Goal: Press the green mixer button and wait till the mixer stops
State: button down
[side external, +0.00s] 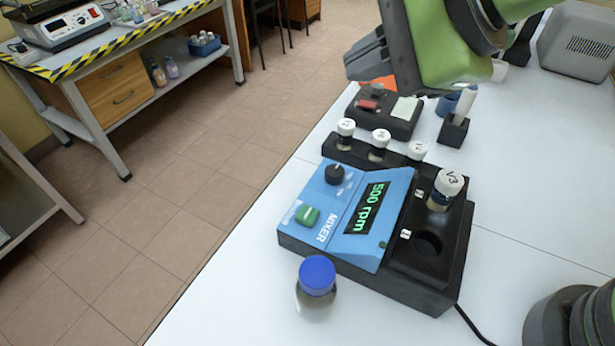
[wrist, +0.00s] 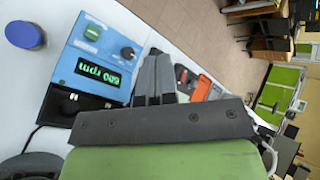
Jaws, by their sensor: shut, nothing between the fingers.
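The blue and black mixer (side external: 325,240) stands on the white table. Its green button (side external: 307,215) is on the blue panel, and the display (side external: 365,207) is lit and reads 500 rpm. The button also shows in the wrist view (wrist: 93,32). A white-capped vial (side external: 446,188) stands in one mixer hole; the hole in front of it is empty. My gripper (side external: 352,65) is shut and empty, above and behind the mixer, apart from the button. In the wrist view its fingers (wrist: 157,55) lie together, to the right of the mixer panel.
A blue-capped bottle (side external: 316,283) stands in front of the mixer. A black rack with several white-capped vials (side external: 379,145) is just behind it. A dark device with a red part (side external: 383,113) and a pen holder (side external: 453,131) stand farther back. The table's left edge is close to the mixer.

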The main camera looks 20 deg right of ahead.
aim_at(306, 217)
jog(key=a+f+m+h, duration=0.1)
jog(key=a+f+m, duration=0.4)
jog(key=f, duration=0.3)
jog(key=shift+s+a+f, duration=0.15)
jog(key=shift+s+a, duration=0.2)
jog(key=shift+a, duration=0.35)
jog(key=shift+f, duration=4.4)
jog(key=shift+f, duration=0.15)
jog(key=shift+f, duration=0.3)
jog(key=shift+f, duration=0.45)
jog(key=shift+r, duration=0.9)
